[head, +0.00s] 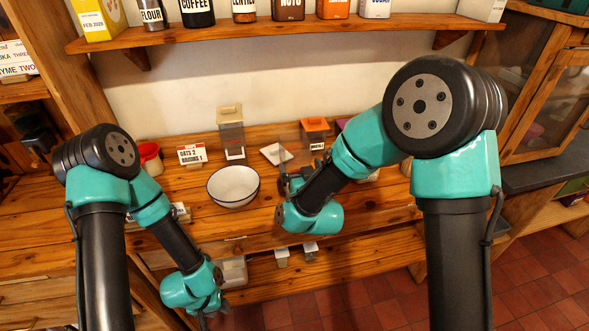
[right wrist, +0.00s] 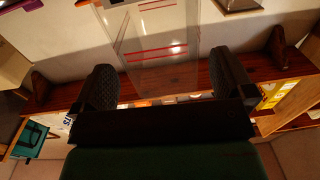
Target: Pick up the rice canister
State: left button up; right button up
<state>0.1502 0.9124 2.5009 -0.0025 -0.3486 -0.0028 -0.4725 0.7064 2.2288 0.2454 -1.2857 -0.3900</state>
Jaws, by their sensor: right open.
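No label that I can read says rice. A clear canister with red lines (right wrist: 155,50) stands between the two fingers of my right gripper (right wrist: 165,85) in the right wrist view. The fingers are open, with gaps showing on both sides of it. In the head view my right gripper (head: 290,180) is over the counter, right of the white bowl, partly hidden by its own arm. A canister with a tan lid (head: 230,128) and a white label stands behind the bowl. An orange-lidded canister (head: 315,128) stands further right. My left gripper (head: 205,314) hangs low in front of the counter; its fingers are unclear.
A white bowl with a dark rim (head: 233,186) is on the counter (head: 270,222). An upper shelf (head: 300,32) holds labelled containers.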

jog(key=shift+w, duration=0.1)
jog(key=shift+x, duration=2.55)
jog(key=shift+c, duration=0.4)
jog(key=shift+r, duration=0.1)
jog(key=c, duration=1.2)
